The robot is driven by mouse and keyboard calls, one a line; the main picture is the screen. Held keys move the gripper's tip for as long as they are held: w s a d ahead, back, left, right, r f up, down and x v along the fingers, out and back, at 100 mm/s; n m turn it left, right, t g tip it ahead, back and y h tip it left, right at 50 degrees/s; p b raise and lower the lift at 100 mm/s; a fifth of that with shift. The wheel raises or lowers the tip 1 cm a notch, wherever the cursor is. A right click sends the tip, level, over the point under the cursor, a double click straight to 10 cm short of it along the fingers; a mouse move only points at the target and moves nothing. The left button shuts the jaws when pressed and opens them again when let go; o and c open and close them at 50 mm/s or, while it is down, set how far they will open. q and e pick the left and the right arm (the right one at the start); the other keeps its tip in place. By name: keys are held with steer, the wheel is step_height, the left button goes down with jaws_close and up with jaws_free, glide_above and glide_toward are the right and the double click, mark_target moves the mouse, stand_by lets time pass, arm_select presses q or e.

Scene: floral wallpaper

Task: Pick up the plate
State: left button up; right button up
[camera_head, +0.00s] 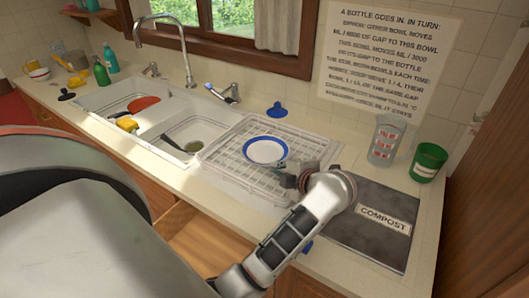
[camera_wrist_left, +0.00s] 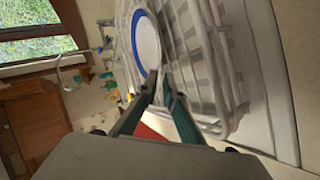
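A white plate with a blue rim (camera_head: 265,151) lies in the white dish rack beside the sink. It also shows in the left wrist view (camera_wrist_left: 148,42), just beyond the fingertips. My left gripper (camera_head: 282,166) is at the plate's near right edge, over the rack. In the left wrist view its two teal fingers (camera_wrist_left: 160,76) have a narrow gap between the tips. The left fingertip overlaps the plate's rim in the picture; I cannot tell whether it touches. My right gripper is not in view.
The white wire dish rack (camera_head: 222,160) surrounds the plate. A double sink (camera_head: 150,118) with a faucet (camera_head: 190,82) is to the left.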

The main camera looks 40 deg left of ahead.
mark_target(266, 165)
arm_select(q)
steer(key=x, duration=0.4)
steer(key=shift+s+a, duration=0.15)
steer(key=shift+a, duration=0.35)
steer(key=shift+w+a+f+p, duration=0.2)
steer(key=shift+a+f+p, duration=0.1)
steer(key=shift+a, duration=0.1)
jaws_close()
steer(key=shift+w+r, duration=0.1)
steer(key=shift+r, duration=0.05)
